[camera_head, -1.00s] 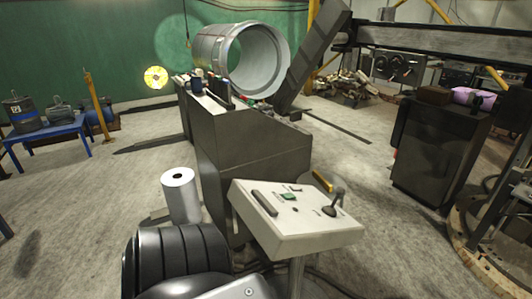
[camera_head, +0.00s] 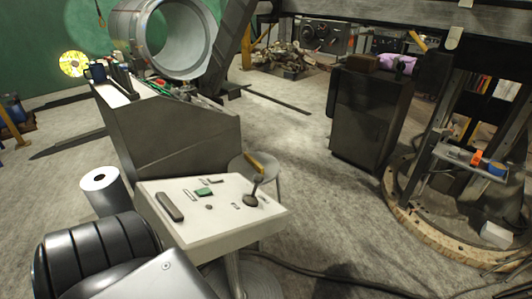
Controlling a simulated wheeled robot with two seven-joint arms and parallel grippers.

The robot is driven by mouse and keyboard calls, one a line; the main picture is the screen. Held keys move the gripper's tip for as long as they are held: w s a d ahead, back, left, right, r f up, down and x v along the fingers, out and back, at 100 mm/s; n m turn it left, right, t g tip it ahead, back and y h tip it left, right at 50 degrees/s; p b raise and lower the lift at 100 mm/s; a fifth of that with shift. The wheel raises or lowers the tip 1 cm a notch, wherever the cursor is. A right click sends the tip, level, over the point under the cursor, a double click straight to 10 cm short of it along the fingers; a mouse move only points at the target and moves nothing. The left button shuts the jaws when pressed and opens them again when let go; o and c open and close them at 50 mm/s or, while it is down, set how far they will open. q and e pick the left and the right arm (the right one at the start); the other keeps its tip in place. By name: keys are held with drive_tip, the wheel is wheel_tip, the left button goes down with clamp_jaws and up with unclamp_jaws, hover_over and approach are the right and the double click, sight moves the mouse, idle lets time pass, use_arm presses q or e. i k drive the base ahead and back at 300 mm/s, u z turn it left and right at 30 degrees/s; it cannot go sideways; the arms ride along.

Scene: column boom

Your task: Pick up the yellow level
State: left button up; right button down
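A small yellow bar (camera_head: 255,162), which looks like the level, lies on a round grey stool (camera_head: 271,187) just behind the control panel. The joystick on the panel partly overlaps it. Another yellow bar-like piece (camera_head: 417,42) shows above the dark cabinet at the upper right; I cannot tell what it is.
A white control panel (camera_head: 225,229) on a post stands close in front. A dark cabinet (camera_head: 368,115) and a round column base (camera_head: 407,222) stand to the right. Cables cross the floor; the floor between stool and cabinet is clear.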

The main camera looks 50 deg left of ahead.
sight(254, 164)
drive_tip(key=i, duration=3.1)
drive_tip(key=u, duration=1.7)
drive_tip(key=i, duration=0.7)
drive_tip(key=u, duration=0.65)
